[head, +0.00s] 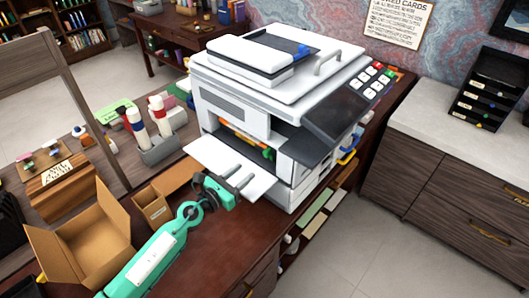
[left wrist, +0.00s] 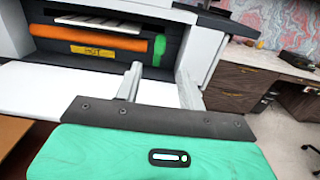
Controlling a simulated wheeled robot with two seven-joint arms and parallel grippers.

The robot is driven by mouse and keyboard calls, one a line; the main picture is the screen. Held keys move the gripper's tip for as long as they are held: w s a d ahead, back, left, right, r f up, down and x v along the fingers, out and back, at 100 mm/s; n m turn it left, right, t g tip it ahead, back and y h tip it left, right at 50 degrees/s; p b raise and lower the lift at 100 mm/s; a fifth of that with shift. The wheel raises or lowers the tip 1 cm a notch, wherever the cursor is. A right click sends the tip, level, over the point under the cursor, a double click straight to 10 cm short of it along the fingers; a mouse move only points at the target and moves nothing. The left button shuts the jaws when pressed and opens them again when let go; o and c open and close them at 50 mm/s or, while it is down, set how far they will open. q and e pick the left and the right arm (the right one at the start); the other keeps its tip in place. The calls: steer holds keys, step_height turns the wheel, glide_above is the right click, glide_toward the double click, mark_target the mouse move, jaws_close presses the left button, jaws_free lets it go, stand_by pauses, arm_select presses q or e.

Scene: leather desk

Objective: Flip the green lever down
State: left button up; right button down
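The white printer (head: 232,105) stands on the desk with its front flap (head: 207,156) folded down. Inside the opening, the green lever (head: 268,153) shows as a small green part. In the left wrist view, the green lever (left wrist: 159,49) stands roughly upright at the right end of an orange roller (left wrist: 110,47). My left gripper (head: 246,178) is over the flap, in front of the opening. In the left wrist view its two fingers (left wrist: 160,75) are apart with nothing between them, and the lever is beyond them. My right gripper is not in view.
A yellow "HOT" label (left wrist: 92,50) is below the orange roller. The printer's side wall (left wrist: 202,40) bounds the opening at the right. An open cardboard box (head: 85,235) and a smaller box (head: 155,210) stand left of the printer. A grey holder with bottles (head: 160,145) is behind them.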

mark_target(264, 155)
arm_select(q)
steer(key=x, duration=1.1)
jaws_close()
